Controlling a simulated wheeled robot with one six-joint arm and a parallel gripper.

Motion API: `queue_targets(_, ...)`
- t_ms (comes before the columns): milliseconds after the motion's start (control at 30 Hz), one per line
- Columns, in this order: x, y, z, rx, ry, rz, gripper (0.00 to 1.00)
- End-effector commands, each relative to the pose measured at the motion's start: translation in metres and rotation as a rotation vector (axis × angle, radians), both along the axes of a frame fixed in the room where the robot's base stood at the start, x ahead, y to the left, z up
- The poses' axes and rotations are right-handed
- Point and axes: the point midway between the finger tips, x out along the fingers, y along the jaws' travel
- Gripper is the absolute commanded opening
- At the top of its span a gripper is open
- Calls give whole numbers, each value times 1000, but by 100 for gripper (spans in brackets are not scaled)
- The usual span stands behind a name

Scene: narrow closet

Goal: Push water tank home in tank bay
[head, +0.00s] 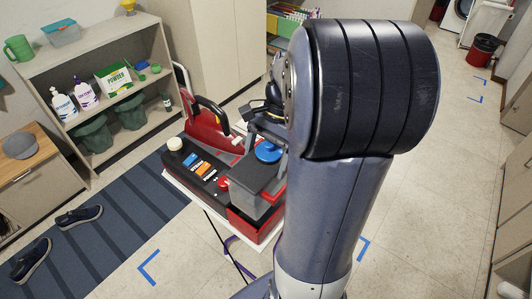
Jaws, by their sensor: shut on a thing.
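The water tank (243,191) looks like a grey box with a round blue cap (268,153), at the right end of a red and black machine (200,175). The tank bay (250,226) seems to be the red-walled part around its lower end; how deep the tank sits cannot be told. My gripper (262,122) is partly visible behind the cap, at the tank's far side. It is shut, apparently on the tank, but my arm hides much of the contact and the tank's right side.
The machine stands on a white board beside a dark striped mat (140,232) with shoes (78,217). Shelves (90,60) with bottles and bins stand at left. The tiled floor (425,200) is open at right.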

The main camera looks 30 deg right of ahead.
Motion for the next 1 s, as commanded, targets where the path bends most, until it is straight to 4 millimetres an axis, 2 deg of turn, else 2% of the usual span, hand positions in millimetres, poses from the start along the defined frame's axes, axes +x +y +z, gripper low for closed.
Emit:
queue_targets(100, 0, 0, -12, 0, -1, 0, 36)
queue_targets(300, 0, 0, -20, 0, -1, 0, 36)
queue_targets(1000, 0, 0, -19, -1, -1, 0, 36)
